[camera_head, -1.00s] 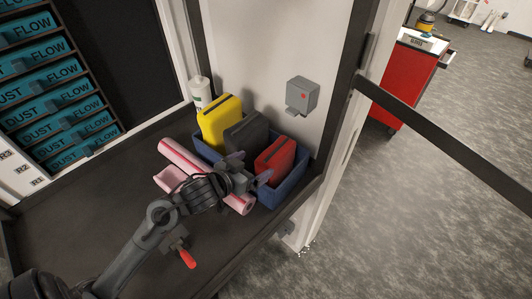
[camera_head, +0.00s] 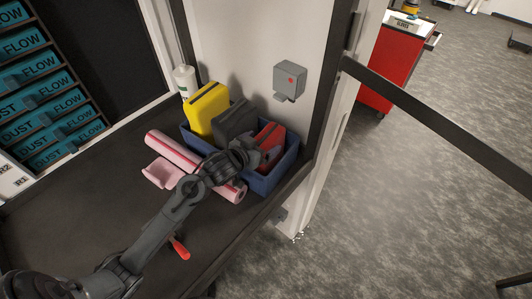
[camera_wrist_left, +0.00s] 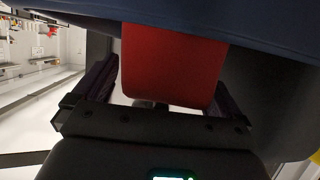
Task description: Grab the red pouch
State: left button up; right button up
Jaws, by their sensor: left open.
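The red pouch (camera_head: 274,138) stands at the right end of the blue bin (camera_head: 287,170) in the head view, partly hidden by my left gripper. My left gripper (camera_head: 262,156) is open at the pouch's near side. In the left wrist view, the red pouch (camera_wrist_left: 172,65) lies between the two spread fingers of my left gripper (camera_wrist_left: 160,88), nearer the right finger. A light gap shows by the left finger; I cannot tell whether the right finger touches the pouch.
A dark pouch (camera_head: 236,120) and a yellow pouch (camera_head: 207,108) share the bin. A pink-and-white roll (camera_head: 172,149) lies in front. A grey wall box (camera_head: 289,80) is behind. A red-handled tool (camera_head: 180,250) lies on the dark bench (camera_head: 100,205).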

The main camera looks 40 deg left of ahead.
pick_arm(q)
jog(key=shift+w+f, duration=0.1)
jog(key=shift+w, duration=0.15)
jog(key=shift+c, duration=0.2)
jog(key=c, duration=1.6)
jog(key=shift+o, duration=0.2)
